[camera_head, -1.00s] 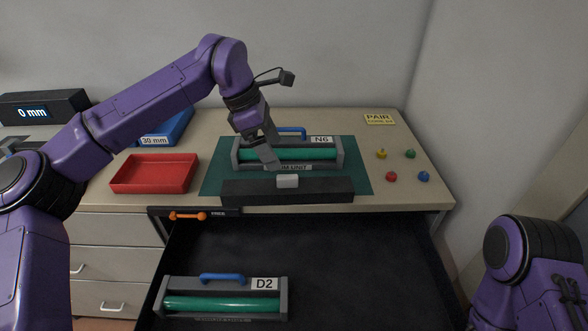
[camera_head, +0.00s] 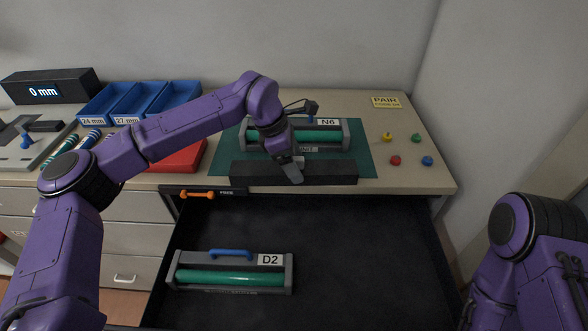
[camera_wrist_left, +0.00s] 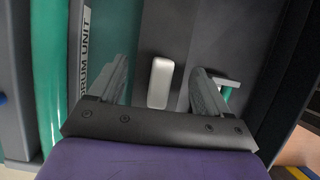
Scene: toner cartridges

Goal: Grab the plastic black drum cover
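The black drum cover (camera_head: 330,172) is a long dark bar along the front edge of the desk, in front of the drum unit N6 (camera_head: 325,136). Its pale grip (camera_wrist_left: 160,82) shows in the left wrist view. My left gripper (camera_head: 293,174) is over the middle of the cover and hides the grip in the head view. In the left wrist view my left gripper (camera_wrist_left: 160,85) is open, with one finger on each side of the grip and gaps visible. My right arm is at the lower right; its gripper is out of view.
An open drawer (camera_head: 350,250) below holds drum unit D2 (camera_head: 230,273). A red tray (camera_head: 180,158) and blue bins (camera_head: 170,97) lie to the left. Several small coloured pegs (camera_head: 395,160) stand right of the green mat (camera_head: 365,160).

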